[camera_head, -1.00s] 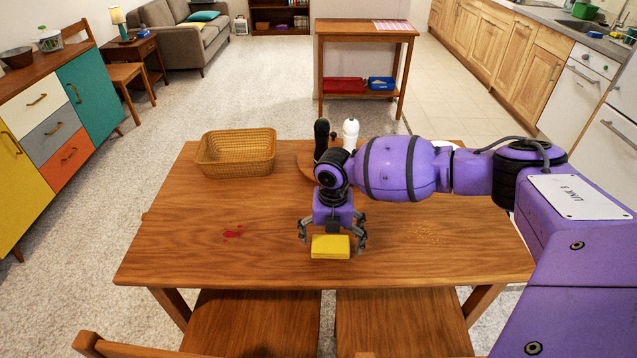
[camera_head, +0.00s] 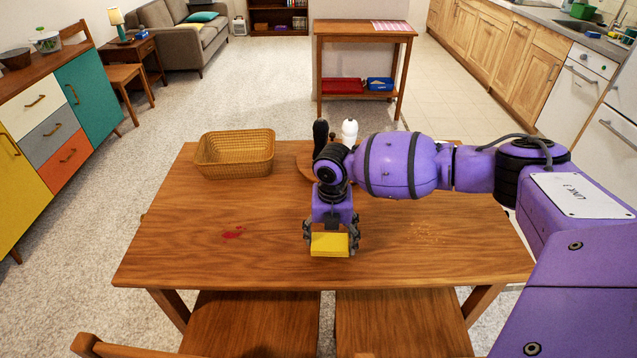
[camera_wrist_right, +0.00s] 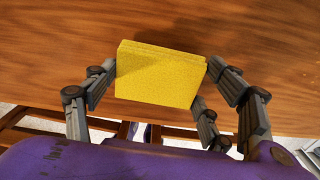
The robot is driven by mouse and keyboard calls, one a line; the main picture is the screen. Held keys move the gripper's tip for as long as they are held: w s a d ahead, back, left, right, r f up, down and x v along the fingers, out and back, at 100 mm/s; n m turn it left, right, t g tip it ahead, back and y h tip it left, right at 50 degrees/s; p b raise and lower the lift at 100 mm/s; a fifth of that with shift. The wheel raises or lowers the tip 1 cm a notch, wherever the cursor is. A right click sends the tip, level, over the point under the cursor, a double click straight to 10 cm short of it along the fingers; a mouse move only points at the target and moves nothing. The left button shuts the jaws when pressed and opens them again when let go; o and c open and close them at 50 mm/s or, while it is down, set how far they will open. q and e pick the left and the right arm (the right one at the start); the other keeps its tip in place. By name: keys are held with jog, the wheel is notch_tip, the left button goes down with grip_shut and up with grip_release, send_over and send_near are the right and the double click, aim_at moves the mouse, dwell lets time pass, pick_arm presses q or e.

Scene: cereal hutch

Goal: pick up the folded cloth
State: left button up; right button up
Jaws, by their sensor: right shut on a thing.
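The folded cloth (camera_head: 330,244) is a yellow, flat, rectangular pad over the near middle of the wooden table (camera_head: 190,235). My right gripper (camera_head: 331,238) points down from above and is shut on the cloth, with fingers at its left and right edges. In the right wrist view the cloth (camera_wrist_right: 160,75) sits between the fingertips of the gripper (camera_wrist_right: 160,80). I cannot tell whether the cloth still touches the tabletop. My left gripper is not in view.
A wicker basket (camera_head: 236,153) stands at the table's back left. A black mill (camera_head: 320,134) and a white mill (camera_head: 350,132) stand behind my right arm. A red stain (camera_head: 233,232) lies left of the cloth and crumbs (camera_head: 432,233) lie right. Chairs (camera_head: 250,322) stand at the near edge.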

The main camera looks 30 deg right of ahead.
jog(key=s+a+r+p, duration=0.1)
jog(key=s+a+r, duration=0.5)
jog(key=s+r, duration=0.5)
jog(key=shift+s+r, duration=0.4)
jog(key=shift+s, duration=0.45)
jog(key=shift+a, duration=0.1)
